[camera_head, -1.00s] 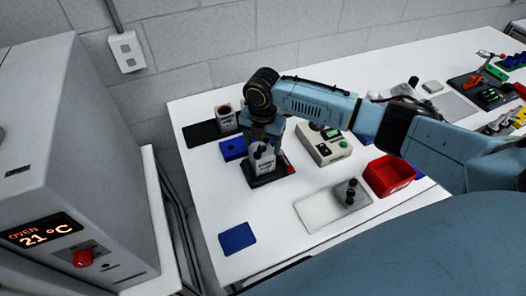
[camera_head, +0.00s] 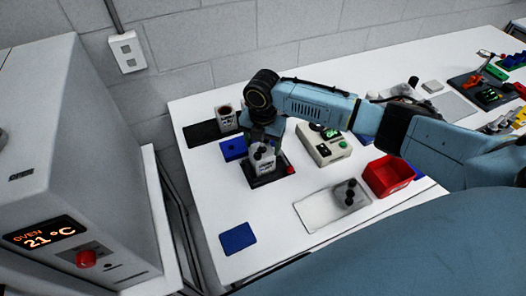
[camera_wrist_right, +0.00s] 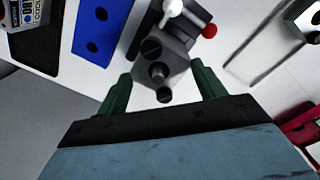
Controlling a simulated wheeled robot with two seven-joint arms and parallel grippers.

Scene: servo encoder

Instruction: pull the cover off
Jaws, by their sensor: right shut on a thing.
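My right gripper (camera_head: 263,138) reaches down onto the unit from above and behind. In the right wrist view the gripper's green fingers (camera_wrist_right: 162,74) lie on either side of a grey block with dark round knobs (camera_wrist_right: 176,84), which I take to be the cover. The gripper is shut on it. The inner contact faces are partly hidden. The cover's seam cannot be made out. My left gripper is in neither view.
A blue block with holes (camera_head: 234,149) and a black tray (camera_head: 203,132) lie to the left of the fixture. A beige tester (camera_head: 324,145), a pale tray (camera_head: 318,210) and a red bin (camera_head: 388,176) stand to the right. A blue mat (camera_head: 237,238) lies nearer the front.

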